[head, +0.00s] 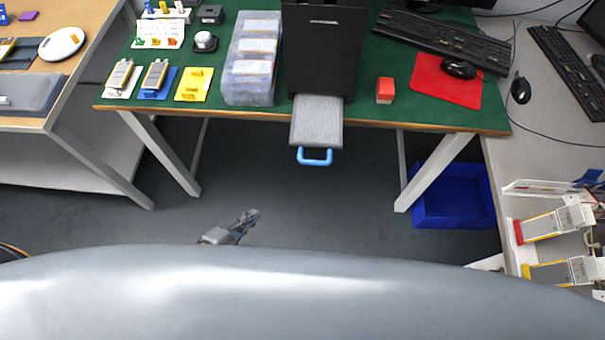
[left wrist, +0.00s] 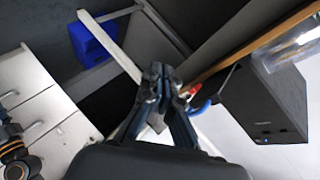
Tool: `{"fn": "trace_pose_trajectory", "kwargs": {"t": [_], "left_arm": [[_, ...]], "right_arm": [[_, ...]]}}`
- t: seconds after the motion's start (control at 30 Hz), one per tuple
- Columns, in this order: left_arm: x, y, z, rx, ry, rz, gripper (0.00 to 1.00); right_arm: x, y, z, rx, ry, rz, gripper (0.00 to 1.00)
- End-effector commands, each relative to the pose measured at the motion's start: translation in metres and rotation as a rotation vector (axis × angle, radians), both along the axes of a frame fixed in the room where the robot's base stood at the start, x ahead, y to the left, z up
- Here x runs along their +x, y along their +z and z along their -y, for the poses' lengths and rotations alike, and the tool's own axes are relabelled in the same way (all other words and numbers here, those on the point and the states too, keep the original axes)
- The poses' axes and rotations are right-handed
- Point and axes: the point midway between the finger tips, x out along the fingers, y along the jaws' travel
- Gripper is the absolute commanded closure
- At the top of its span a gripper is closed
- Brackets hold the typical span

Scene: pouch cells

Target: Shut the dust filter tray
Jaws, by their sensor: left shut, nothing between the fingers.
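The dust filter tray (head: 316,122) is a grey slab with a blue handle (head: 315,160). It sticks out from the bottom front of a black cabinet (head: 322,50) and overhangs the front edge of the green bench. My left gripper (head: 252,215) is shut and empty, in front of the bench, apart from the handle and to its lower left. In the left wrist view the shut fingers (left wrist: 161,72) show in the middle, with the blue handle (left wrist: 199,110) to their right and the black cabinet (left wrist: 265,100) farther right. My right gripper is not in view.
A clear plastic case (head: 250,70) stands left of the cabinet. A red block (head: 385,91) and a red mouse mat (head: 440,82) lie to its right. A blue bin (head: 455,195) stands on the floor under the bench's right end. The floor before the tray is clear.

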Motion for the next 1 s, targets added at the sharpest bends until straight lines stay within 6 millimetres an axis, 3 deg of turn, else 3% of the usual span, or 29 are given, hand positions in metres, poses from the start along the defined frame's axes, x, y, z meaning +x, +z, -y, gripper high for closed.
{"fn": "trace_pose_trajectory", "kwargs": {"t": [0.03,0.1,0.2,0.3,0.57,1.0], "left_arm": [[-0.002,0.032,0.016,0.012,-0.079,0.085,1.0],[-0.006,0.07,0.037,0.025,-0.17,0.192,1.0],[-0.014,0.111,0.057,0.036,-0.259,0.307,1.0],[-0.019,0.133,0.068,0.041,-0.305,0.371,1.0],[-0.007,0.141,0.085,0.041,-0.319,0.399,1.0],[0.056,0.127,0.143,0.043,-0.317,0.395,1.0]], "right_arm": [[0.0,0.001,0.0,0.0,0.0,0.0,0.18],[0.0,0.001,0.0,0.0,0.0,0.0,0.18],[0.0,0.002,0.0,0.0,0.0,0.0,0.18],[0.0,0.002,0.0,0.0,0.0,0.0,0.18],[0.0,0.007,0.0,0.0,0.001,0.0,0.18],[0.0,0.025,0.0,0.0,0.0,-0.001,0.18]]}}
